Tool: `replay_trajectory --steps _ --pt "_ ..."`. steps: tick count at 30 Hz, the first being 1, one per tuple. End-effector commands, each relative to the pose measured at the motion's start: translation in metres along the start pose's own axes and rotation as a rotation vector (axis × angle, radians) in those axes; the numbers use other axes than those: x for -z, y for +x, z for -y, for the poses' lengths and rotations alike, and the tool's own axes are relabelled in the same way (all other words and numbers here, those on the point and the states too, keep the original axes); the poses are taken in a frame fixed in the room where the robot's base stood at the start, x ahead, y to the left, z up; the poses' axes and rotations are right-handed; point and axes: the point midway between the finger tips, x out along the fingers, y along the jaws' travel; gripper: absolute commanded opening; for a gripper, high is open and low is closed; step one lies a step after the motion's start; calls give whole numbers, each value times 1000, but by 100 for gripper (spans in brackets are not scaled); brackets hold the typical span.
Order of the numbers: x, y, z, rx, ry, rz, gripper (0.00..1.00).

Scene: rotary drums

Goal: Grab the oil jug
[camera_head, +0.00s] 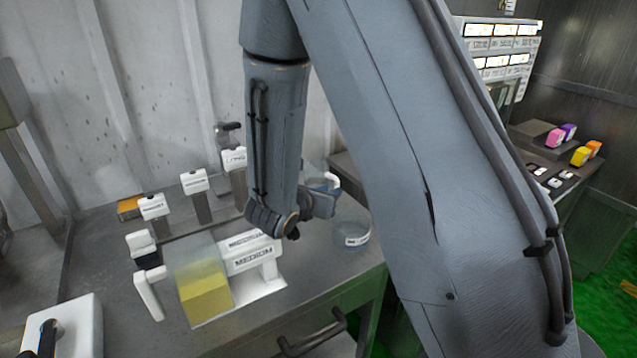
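My gripper (293,231) hangs at the end of my grey arm, over the metal workbench. Its fingers are small and partly hidden by the wrist, so I cannot tell whether they are open or shut. Behind the wrist a clear container with a white curved handle (331,182) shows in part; it may be the oil jug, but my arm hides much of it. I cannot tell whether my gripper touches it. Right of the gripper, a low clear round vessel with a white label (357,240) stands near the bench's right edge.
A machine with a clear box over a yellow block (205,296) and white parts marked "MEDIUM" (252,258) stands in front of the gripper. Several white-topped levers (194,182) stand behind, near the wall. Coloured items (580,156) sit on a right-hand bench.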

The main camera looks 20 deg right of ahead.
Motion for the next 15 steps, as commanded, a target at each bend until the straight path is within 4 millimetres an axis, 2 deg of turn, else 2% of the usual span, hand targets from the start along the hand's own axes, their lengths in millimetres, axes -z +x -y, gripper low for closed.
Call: replay_trajectory --steps 9,15 --pt "0 44 -4 -8 -6 1 22" --pt "0 62 -4 -8 -5 0 22"
